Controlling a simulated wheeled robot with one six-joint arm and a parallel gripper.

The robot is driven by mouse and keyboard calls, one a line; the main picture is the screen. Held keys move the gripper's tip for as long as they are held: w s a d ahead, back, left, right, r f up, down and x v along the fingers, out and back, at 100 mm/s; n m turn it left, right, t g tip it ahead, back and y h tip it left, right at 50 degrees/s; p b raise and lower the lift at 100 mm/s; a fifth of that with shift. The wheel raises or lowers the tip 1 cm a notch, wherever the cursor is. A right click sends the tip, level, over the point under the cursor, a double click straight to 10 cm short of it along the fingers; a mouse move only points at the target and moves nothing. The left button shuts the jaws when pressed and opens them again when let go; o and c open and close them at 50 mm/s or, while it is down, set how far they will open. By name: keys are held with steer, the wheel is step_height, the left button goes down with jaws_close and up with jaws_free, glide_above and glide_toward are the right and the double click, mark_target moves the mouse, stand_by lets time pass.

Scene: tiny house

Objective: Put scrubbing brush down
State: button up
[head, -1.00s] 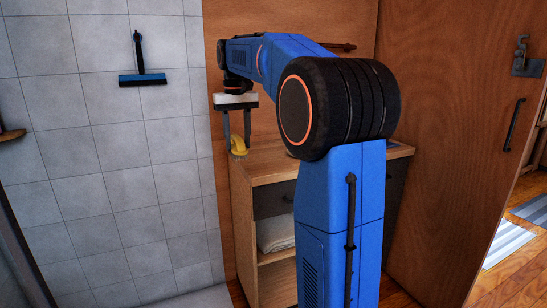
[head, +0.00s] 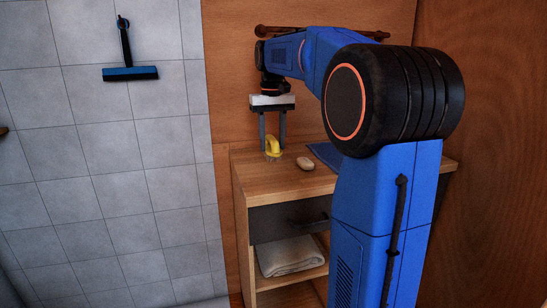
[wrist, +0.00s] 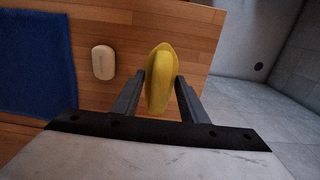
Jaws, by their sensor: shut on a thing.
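The yellow scrubbing brush (head: 273,147) is between the two fingers of my gripper (head: 273,145), which is shut on it. In the head view the brush is at the left part of the wooden cabinet's top (head: 260,182), with its bristle side low and close to the surface. I cannot tell whether it touches the wood. In the wrist view the brush (wrist: 160,80) shows between the dark fingertips, with the cabinet top behind it.
A bar of soap (head: 306,164) lies to the right of the brush. A blue cloth (wrist: 32,65) lies beyond it. A folded towel (head: 290,256) sits on the shelf below. A squeegee (head: 130,73) hangs on the tiled wall at left.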

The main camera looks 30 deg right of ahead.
mark_target(272, 138)
steer(key=shift+f, duration=2.45)
steer(key=o, duration=1)
steer(key=shift+f, duration=0.1)
steer(key=shift+a, duration=0.1)
step_height(272, 138, up, 12)
steer(key=shift+r, duration=0.15)
